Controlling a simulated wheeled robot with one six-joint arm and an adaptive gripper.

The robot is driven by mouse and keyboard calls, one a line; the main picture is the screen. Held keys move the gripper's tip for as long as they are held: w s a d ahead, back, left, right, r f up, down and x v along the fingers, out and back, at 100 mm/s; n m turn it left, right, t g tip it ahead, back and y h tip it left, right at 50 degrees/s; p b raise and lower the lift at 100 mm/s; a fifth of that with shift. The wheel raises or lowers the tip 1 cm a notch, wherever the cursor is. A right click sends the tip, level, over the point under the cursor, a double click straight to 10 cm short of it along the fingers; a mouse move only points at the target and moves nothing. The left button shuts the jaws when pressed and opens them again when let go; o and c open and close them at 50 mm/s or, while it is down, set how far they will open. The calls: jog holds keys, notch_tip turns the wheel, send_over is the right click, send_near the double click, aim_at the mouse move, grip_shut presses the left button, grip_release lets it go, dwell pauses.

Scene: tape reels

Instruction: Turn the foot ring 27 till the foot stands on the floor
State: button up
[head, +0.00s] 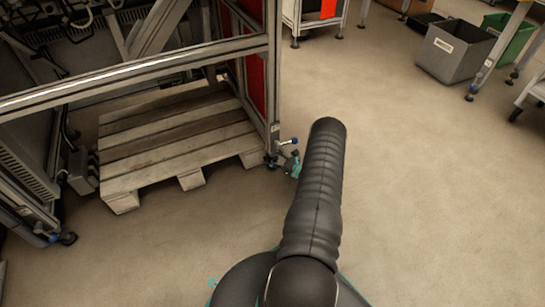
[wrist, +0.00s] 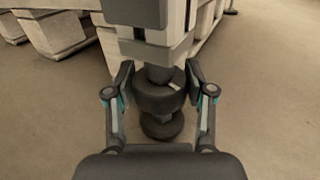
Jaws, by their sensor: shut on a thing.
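The foot ring (wrist: 158,98) is a dark, round collar with a small pale mark on its upper right. It sits under the grey frame post (wrist: 155,50). Below it is the dark round foot (wrist: 162,125); I cannot tell whether it touches the floor. My gripper (wrist: 160,84) is shut on the ring, one finger on each side. In the head view my gripper (head: 290,158) is small, at the bottom of the frame's corner post (head: 272,110), partly hidden by my dark arm. The foot and ring are too small there to make out clearly.
A wooden pallet (head: 170,140) lies inside the frame, left of the post; its blocks show behind the post in the wrist view. A grey bin (head: 452,55) and a green bin (head: 515,38) stand at the back right. The floor right of my arm is clear.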

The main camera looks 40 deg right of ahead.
jog(key=shift+h, duration=0.3)
jog(key=m+h, duration=0.2)
jog(key=h, duration=0.1)
jog(key=shift+a+m+t+h+p, duration=0.15)
jog(key=shift+m+t+h+p, duration=0.15)
jog(key=shift+m, duration=0.1)
jog(key=shift+m+h, duration=1.5)
jog(key=shift+h, duration=0.9)
jog(key=o, duration=1.2)
jog(key=v, duration=1.2)
jog(key=shift+a+r, duration=0.1)
jog(key=shift+r, duration=0.2)
